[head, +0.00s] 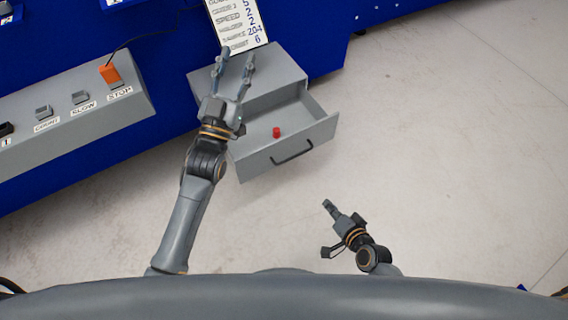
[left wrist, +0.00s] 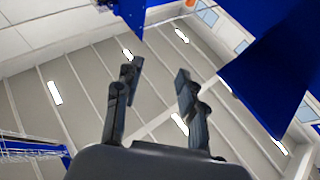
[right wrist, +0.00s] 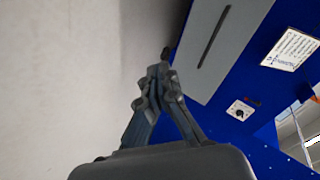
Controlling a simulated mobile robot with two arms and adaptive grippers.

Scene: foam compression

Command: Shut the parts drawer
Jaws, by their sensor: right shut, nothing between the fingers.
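The grey parts drawer (head: 258,163) stands open from its grey cabinet (head: 281,68) in the head view. A black handle (head: 291,153) is on its front, and a small red object (head: 276,132) lies inside. My left gripper (head: 236,60) appears over the cabinet's left part, fingers spread and empty; contact cannot be told. In the left wrist view its open fingers (left wrist: 157,78) point toward the ceiling. My right gripper (head: 327,204) is shut and empty, in front of the drawer and apart from it. In the right wrist view its fingertips (right wrist: 164,55) meet beside a grey panel with a dark bar.
A grey control box (head: 70,118) with several buttons, including an orange one (head: 110,73), sits at the left on the blue bench (head: 155,60). A white printed sheet (head: 237,20) is above the cabinet. The pale floor (head: 450,150) on the right is clear.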

